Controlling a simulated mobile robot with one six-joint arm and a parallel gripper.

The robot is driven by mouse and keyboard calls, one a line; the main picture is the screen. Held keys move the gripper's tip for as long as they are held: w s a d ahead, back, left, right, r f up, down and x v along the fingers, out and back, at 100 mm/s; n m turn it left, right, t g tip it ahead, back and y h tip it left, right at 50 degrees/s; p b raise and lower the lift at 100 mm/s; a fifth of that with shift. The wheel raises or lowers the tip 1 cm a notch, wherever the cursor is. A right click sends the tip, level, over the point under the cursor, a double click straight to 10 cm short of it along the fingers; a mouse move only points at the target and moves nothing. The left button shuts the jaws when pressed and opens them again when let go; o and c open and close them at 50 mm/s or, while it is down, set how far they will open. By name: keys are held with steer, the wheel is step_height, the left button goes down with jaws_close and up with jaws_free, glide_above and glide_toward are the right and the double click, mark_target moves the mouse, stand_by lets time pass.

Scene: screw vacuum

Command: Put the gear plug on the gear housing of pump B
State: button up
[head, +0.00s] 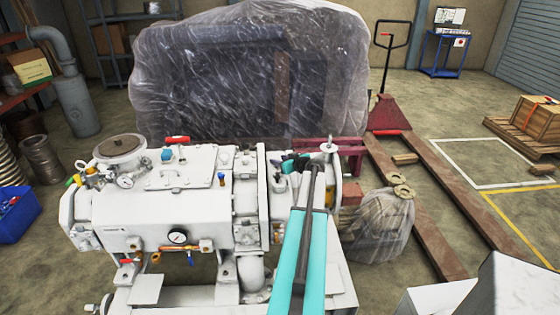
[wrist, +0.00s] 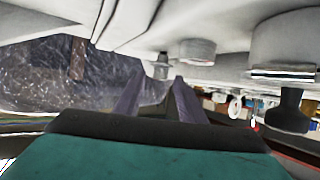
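Pump B is probably the white pump (head: 110,215) filling the lower left of the head view, though I read no label. Its right end, likely the gear housing (head: 247,190), is partly covered by my arm. My gripper (wrist: 158,80) is at that end, small and partly hidden in the head view. In the wrist view its two dark fingers stand apart. A small grey metal stub (wrist: 160,67) shows between and just beyond the fingertips, below a pale surface; a gap seems to separate it from each finger. I cannot tell whether it is the gear plug.
Pipes, gauges (head: 177,237) and a lifting eye (head: 328,144) stick out of the pump. A plastic-wrapped load (head: 230,75) stands behind it. A red pallet jack (head: 390,115) and a wrapped bundle (head: 377,228) are at right. A blue bin (head: 18,222) stands at left.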

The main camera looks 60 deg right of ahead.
steer(key=b+v, duration=0.4)
steer(key=v, duration=0.8)
stand_by(0.8)
